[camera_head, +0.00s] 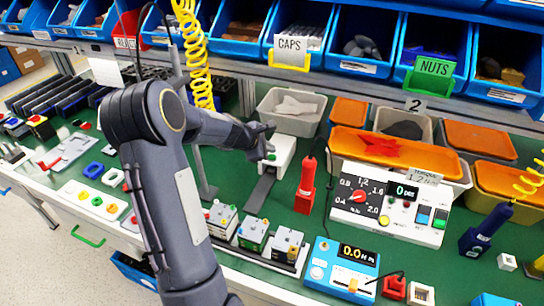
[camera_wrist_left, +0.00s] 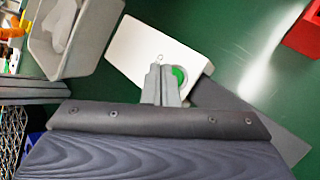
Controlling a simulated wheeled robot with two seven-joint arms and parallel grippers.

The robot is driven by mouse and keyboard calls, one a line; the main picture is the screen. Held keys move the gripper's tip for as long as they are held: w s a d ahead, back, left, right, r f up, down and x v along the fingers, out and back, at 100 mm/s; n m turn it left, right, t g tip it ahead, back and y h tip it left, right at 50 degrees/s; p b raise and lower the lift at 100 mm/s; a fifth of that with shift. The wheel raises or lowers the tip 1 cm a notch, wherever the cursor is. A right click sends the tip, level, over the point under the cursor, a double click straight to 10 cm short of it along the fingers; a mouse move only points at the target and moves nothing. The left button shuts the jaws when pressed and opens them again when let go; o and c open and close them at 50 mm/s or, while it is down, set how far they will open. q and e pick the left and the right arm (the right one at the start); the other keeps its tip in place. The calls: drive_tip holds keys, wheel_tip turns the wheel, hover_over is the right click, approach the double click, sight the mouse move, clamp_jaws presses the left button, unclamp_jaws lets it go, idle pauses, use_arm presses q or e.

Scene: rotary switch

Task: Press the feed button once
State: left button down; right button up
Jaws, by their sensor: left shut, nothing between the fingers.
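A white box (camera_head: 282,153) with a green button (camera_head: 271,157) stands on the green bench mat near the middle of the head view. A flat dark grey strip (camera_head: 262,190) runs from its front. I cannot read a "feed" label on it. My left gripper (camera_head: 268,142) is shut and empty at the left side of the box top. In the left wrist view the closed fingers (camera_wrist_left: 159,72) lie over the white box (camera_wrist_left: 140,50), right beside the green button (camera_wrist_left: 179,76), partly covering it. I cannot tell if they touch it. My right gripper is out of view.
A grey bin (camera_head: 290,110) stands behind the box. A red tool (camera_head: 306,185) stands to its right. A white panel (camera_head: 390,205) with a red dial and several buttons is further right. Blue bins line the shelf (camera_head: 350,84) above; a yellow coiled hose (camera_head: 195,60) hangs behind my arm.

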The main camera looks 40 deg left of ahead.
use_arm(q)
drive_tip(key=shift+f, duration=0.1)
idle(0.7)
drive_tip(key=shift+f+b, duration=0.35)
drive_tip(key=shift+b, duration=0.1)
drive_tip(key=shift+f+b, duration=0.45)
idle(0.5)
idle(0.3)
drive_tip(key=shift+r+p, duration=0.8)
drive_tip(key=shift+r, duration=0.15)
wheel_tip(320, 180, up, 5)
drive_tip(key=p, duration=0.4)
drive_tip(key=shift+p, duration=0.3)
